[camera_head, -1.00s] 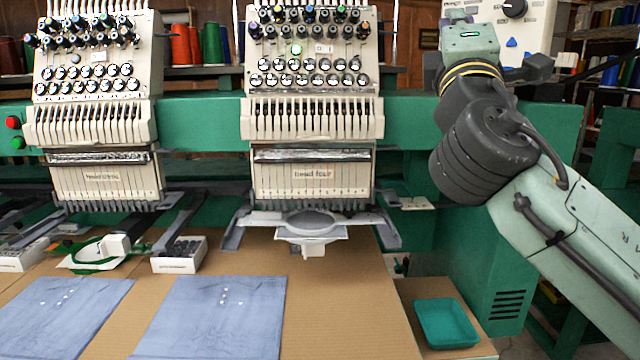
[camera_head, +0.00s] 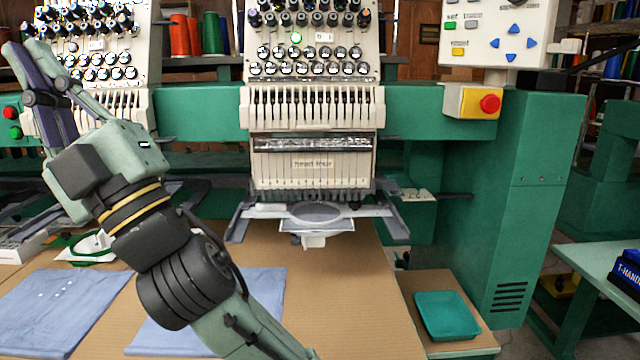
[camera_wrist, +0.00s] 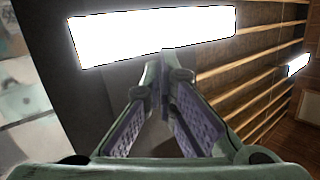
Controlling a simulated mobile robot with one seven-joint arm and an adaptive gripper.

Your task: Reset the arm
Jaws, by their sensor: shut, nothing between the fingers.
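My gripper (camera_head: 22,48) is at the upper left of the head view, pointing up and slightly left. It is in front of the left embroidery head (camera_head: 95,50) and covers part of it. In the wrist view the two purple-padded fingers of my gripper (camera_wrist: 166,55) meet at their tips, shut and empty. The arm comes up from the bottom middle and hides part of the folded blue cloth (camera_head: 262,300) on the table.
The middle embroidery head (camera_head: 312,170) holds a hoop above the cardboard-brown table (camera_head: 345,310). A second blue cloth (camera_head: 45,310) lies at left. A teal tray (camera_head: 446,315) and a red stop button (camera_head: 489,104) are at right. A bright lamp (camera_wrist: 150,35) and shelves (camera_wrist: 260,75) show in the wrist view.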

